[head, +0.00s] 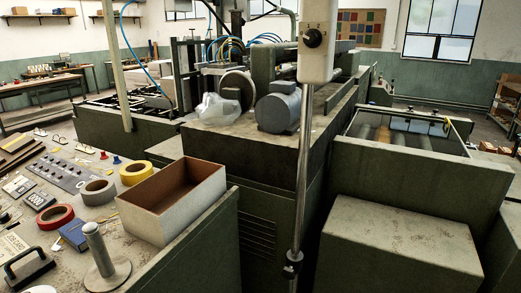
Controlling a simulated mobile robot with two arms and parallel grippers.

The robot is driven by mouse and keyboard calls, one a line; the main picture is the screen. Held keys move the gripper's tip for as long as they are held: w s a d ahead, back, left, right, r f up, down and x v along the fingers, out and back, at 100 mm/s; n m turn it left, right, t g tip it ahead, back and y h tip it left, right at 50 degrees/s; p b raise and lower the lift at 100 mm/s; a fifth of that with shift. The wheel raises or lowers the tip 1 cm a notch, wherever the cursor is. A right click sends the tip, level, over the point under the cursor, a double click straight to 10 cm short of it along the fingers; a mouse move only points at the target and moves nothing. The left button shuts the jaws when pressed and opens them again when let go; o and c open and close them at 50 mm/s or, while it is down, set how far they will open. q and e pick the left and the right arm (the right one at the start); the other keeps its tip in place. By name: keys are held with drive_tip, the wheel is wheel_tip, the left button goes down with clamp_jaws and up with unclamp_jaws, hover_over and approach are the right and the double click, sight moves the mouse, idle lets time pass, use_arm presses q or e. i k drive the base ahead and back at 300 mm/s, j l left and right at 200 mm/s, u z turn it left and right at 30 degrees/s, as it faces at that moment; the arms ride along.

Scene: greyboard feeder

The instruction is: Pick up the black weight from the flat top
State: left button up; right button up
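A black weight (28,272) with an arched handle lies on the flat top (147,262) at the lower left of the head view. It is close to the picture's left edge and sits flat, with its handle upward. Neither of my grippers shows in this view, so nothing is seen touching the weight.
Near the weight are a metal spindle on a round base (97,255), a blue box (74,234), a red tape roll (55,216) and an open carton (173,202). A grey control panel (62,175) lies farther back. A metal pole (301,170) stands mid-picture before the green machine.

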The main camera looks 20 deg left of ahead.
sight(17, 279)
drive_tip(key=u, duration=2.35)
drive_tip(key=i+j, duration=0.1)
drive_tip(key=j, duration=0.2)
drive_tip(key=i+j, duration=0.15)
drive_tip(key=j, duration=0.15)
drive_tip(key=i+j, duration=0.1)
drive_tip(key=j, duration=0.25)
